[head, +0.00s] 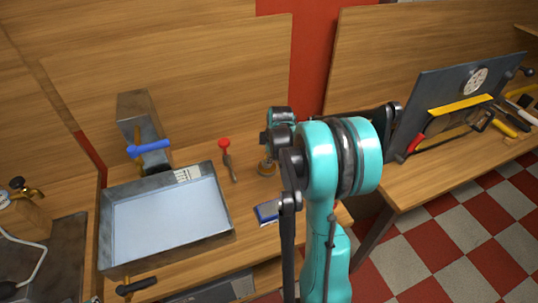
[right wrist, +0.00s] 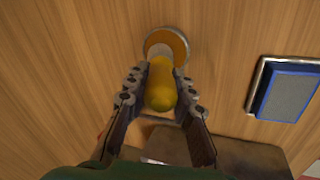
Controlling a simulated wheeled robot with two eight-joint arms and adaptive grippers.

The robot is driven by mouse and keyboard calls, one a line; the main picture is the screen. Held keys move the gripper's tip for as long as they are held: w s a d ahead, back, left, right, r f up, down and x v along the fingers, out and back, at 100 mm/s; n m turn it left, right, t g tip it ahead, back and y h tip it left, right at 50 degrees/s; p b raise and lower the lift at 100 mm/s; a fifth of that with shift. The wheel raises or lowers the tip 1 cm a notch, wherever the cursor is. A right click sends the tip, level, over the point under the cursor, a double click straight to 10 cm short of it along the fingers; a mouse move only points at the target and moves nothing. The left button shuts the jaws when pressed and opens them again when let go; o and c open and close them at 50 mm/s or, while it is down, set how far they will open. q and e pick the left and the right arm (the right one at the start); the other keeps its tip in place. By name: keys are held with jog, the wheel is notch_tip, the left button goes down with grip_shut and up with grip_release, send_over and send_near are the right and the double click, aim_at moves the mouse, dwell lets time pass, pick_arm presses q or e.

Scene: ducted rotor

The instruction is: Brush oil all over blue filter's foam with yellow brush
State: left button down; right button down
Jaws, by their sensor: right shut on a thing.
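My right gripper (right wrist: 160,80) is shut on the yellow brush (right wrist: 161,92) in the right wrist view. The brush's pale end points into a small round cup (right wrist: 180,40) with amber oil. Whether the bristles touch the oil is hard to tell. The cup also shows in the head view (head: 267,169), under my right gripper, which my arm partly hides. The blue filter (right wrist: 312,70), a blue frame around grey foam, lies flat on the bench, right of the gripper. In the head view the filter (head: 267,212) lies just left of my arm. My left gripper is not in view.
A grey metal tray (head: 166,252) fills the bench's left part. A red-topped tool (head: 226,158) lies between tray and cup. A blue-handled tool (head: 149,149) rests by a metal block behind the tray. A tool board (head: 432,98) stands on another bench at right.

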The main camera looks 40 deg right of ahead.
jog(key=shift+f+b, duration=0.3)
jog(key=shift+f, duration=0.15)
dwell(1.1)
jog(key=shift+r, duration=0.1)
jog(key=shift+r+p, duration=2.65)
jog(key=shift+r, duration=0.8)
